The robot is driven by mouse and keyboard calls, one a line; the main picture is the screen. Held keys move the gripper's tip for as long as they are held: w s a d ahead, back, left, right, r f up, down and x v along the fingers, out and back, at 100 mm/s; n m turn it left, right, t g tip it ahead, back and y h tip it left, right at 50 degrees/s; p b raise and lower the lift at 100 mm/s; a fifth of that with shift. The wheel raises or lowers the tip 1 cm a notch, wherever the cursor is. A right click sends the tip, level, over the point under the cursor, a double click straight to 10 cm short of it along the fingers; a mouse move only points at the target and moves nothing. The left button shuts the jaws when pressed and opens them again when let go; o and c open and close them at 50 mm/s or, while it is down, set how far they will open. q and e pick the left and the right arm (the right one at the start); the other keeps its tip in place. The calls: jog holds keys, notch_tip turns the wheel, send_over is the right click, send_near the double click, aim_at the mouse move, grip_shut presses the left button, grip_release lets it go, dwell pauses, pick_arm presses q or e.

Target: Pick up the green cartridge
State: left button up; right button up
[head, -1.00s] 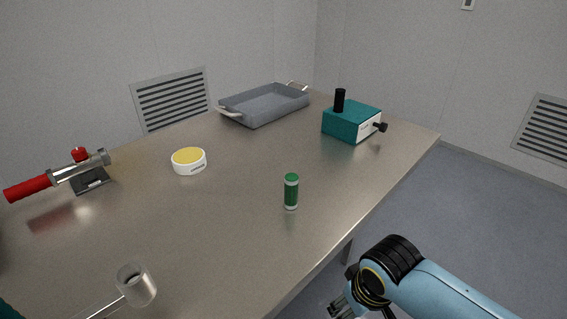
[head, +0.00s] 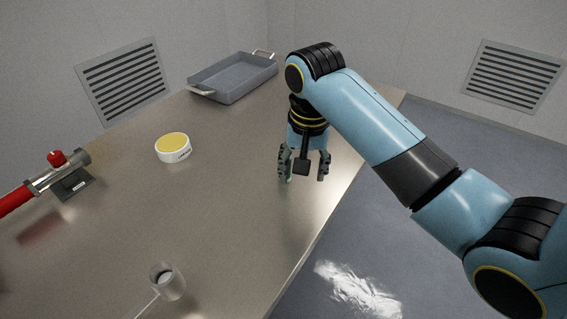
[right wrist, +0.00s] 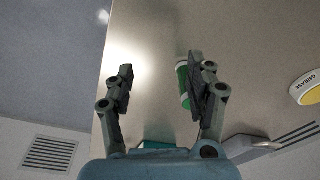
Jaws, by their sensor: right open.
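The green cartridge (right wrist: 183,82) shows in the right wrist view, with a green body and a pale end. It lies by the inner side of the right-hand finger, which partly covers it. My right gripper (head: 304,178) is open and points down over the right part of the table; it also shows in the right wrist view (right wrist: 160,82). Nothing is clasped between its fingers. In the head view the cartridge is almost wholly hidden behind the gripper's left-hand finger. I cannot tell whether finger and cartridge touch. My left gripper is not in view.
Mid-table is clear.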

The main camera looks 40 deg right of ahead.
jog(key=w+r+m, duration=0.1)
jog(key=w+r, duration=0.1)
jog(key=w+r+m, duration=0.1)
jog(key=w+m, duration=0.1)
jog(key=w, duration=0.1)
jog(key=w+r+m+g, duration=0.1)
jog(key=w+r, duration=0.1)
jog(key=shift+w+d+r+m+y+p, duration=0.2)
jog(key=shift+w+r+m+y+p, duration=0.1)
jog(key=shift+w, duration=0.1)
jog(key=shift+w+f, duration=0.1)
jog(key=shift+f, duration=0.1)
notch_tip(320, 180, down, 5)
jog(key=shift+d+r, duration=0.1)
jog(key=shift+r, duration=0.05)
jog(key=f, duration=0.3)
jog(key=f+p, duration=0.1)
jog(key=shift+s+d+f, duration=0.15)
jog(key=shift+s, duration=0.1)
jog(key=shift+f, duration=0.55)
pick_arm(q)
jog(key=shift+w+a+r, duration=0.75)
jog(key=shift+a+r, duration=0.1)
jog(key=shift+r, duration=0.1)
pick_arm(e)
jog(key=c, duration=1.1)
